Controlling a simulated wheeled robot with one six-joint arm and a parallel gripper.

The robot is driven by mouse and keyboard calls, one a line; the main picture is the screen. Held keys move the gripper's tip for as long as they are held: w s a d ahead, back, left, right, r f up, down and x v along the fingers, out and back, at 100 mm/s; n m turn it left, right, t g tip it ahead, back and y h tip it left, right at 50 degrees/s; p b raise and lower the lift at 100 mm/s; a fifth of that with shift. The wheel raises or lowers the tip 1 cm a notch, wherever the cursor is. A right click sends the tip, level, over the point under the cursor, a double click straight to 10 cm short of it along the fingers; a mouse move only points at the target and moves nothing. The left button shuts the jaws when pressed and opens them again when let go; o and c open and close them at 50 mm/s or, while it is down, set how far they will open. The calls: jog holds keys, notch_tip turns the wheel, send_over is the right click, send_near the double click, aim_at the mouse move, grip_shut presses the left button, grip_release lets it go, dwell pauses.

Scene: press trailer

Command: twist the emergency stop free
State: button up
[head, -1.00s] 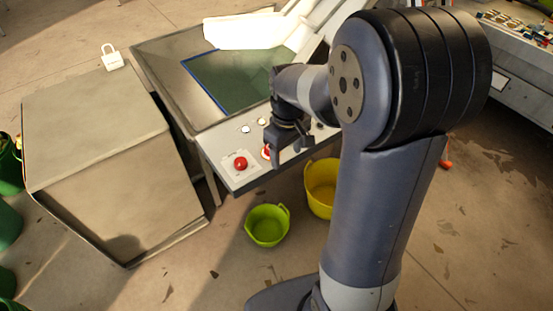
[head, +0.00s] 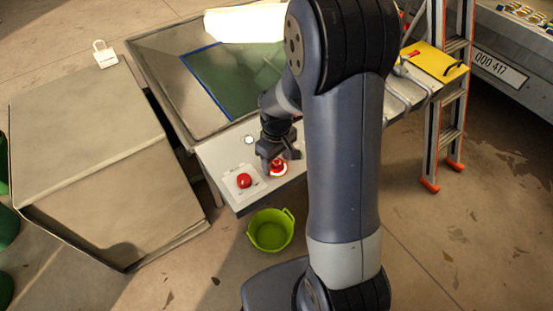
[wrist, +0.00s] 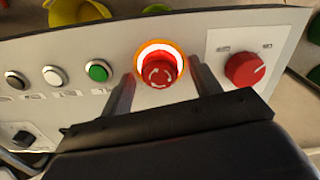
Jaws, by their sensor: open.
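The emergency stop (wrist: 158,70) is a red mushroom button with arrows on its face and a glowing ring around its base. It stands on a pale control panel (wrist: 210,30), and in the head view the stop (head: 279,170) shows just below my gripper (head: 279,160). In the wrist view my gripper (wrist: 161,76) is open, with one finger on each side of the button. Whether the fingers touch it I cannot tell. A separate red rotary knob (wrist: 245,69) sits to its right in the wrist view and also shows in the head view (head: 244,181).
Green (wrist: 98,71), white (wrist: 54,76) and dark (wrist: 17,80) buttons line the panel left of the stop in the wrist view. A green tub (head: 270,230) stands on the floor below the panel. A large box (head: 90,150) stands left; a ladder (head: 455,100) stands right.

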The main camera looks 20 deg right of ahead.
jog(key=c, duration=1)
jog(key=shift+m, duration=0.4)
jog(key=m, duration=0.2)
jog(key=shift+m+b, duration=0.35)
jog(key=shift+m, duration=2.15)
